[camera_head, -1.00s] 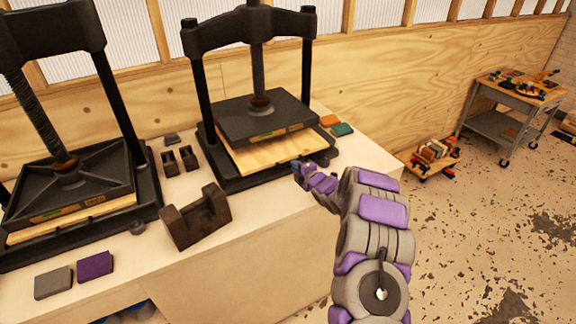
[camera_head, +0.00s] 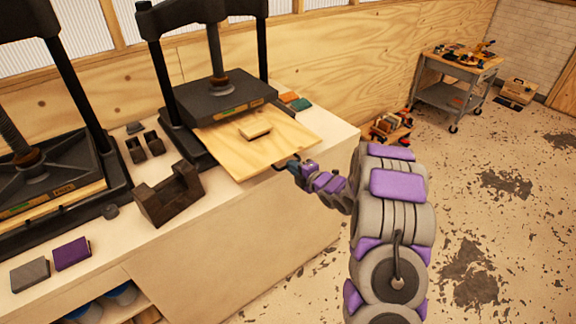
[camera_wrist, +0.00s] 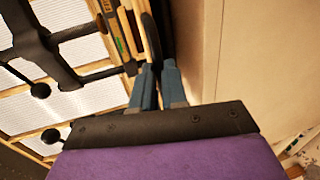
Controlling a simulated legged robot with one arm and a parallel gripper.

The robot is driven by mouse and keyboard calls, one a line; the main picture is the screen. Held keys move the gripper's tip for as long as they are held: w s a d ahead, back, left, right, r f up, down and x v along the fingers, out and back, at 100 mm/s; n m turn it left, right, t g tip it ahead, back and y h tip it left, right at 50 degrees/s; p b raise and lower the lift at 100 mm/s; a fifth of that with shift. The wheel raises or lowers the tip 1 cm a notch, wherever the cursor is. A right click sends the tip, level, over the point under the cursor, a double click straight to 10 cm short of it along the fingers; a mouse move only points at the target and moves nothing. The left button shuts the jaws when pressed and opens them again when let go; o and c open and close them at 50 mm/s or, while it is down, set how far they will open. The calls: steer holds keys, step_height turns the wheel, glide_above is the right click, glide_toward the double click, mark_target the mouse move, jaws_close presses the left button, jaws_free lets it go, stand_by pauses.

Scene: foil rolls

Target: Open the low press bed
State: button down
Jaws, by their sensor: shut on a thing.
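A plywood press bed (camera_head: 234,154) sticks out toward me from under the dark platen (camera_head: 222,97) of the right-hand press. A small pale wooden block (camera_head: 256,130) lies on the drawn-out part. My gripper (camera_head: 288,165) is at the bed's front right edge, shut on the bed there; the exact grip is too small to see. In the wrist view the blue fingers of my gripper (camera_wrist: 158,70) close at the end of a wooden edge (camera_wrist: 148,35). The left-hand press (camera_head: 48,178) has its platen down over a wooden board, which is not drawn out.
A brown metal cradle (camera_head: 168,195) and small dark blocks (camera_head: 146,147) stand on the bench (camera_head: 205,225) between the presses. Grey and purple pads lie at front left. A cart (camera_head: 458,82) and a low trolley (camera_head: 391,128) stand right. Floor beyond the bench is open.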

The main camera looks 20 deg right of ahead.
steer(key=shift+s+f, duration=0.25)
steer(key=shift+s, duration=0.1)
steer(key=c, duration=1.3)
jaws_free()
steer(key=shift+w, duration=0.1)
steer(key=shift+o, duration=0.7)
steer(key=shift+r, duration=0.1)
steer(key=shift+d, duration=0.1)
steer(key=p+v, duration=0.2)
steer(key=v, duration=1.5)
steer(key=shift+p, duration=0.3)
steer(key=shift+d, duration=0.15)
